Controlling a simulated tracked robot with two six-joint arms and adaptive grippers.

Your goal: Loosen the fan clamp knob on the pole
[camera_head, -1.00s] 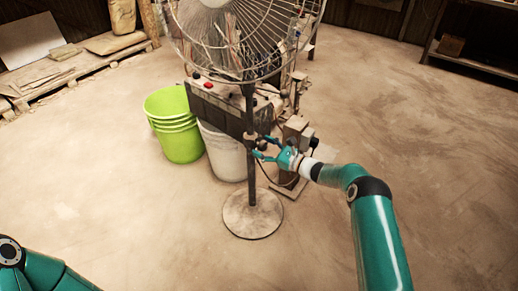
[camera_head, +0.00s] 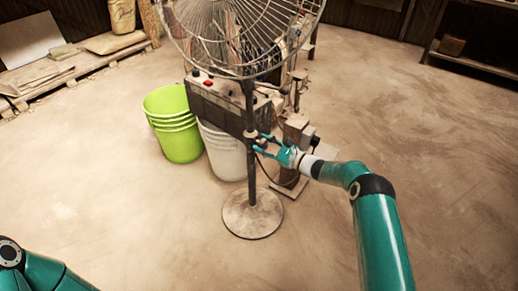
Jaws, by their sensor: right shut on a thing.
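The standing fan has a round wire cage (camera_head: 225,30) at the top, a dark pole (camera_head: 251,180) and a round base (camera_head: 252,215) flat on the floor. The clamp (camera_head: 249,135) sits partway up the pole. My right gripper (camera_head: 262,143) reaches in from the right at clamp height, its fingers shut around the small knob beside the pole. The fingers mostly hide the knob. Only part of my left arm shows at the lower left; its gripper is out of the picture.
Stacked green buckets (camera_head: 177,125) and a white bucket (camera_head: 224,150) stand left of the pole. A dark machine box (camera_head: 215,103) with a red button is behind it. The floor in front is clear.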

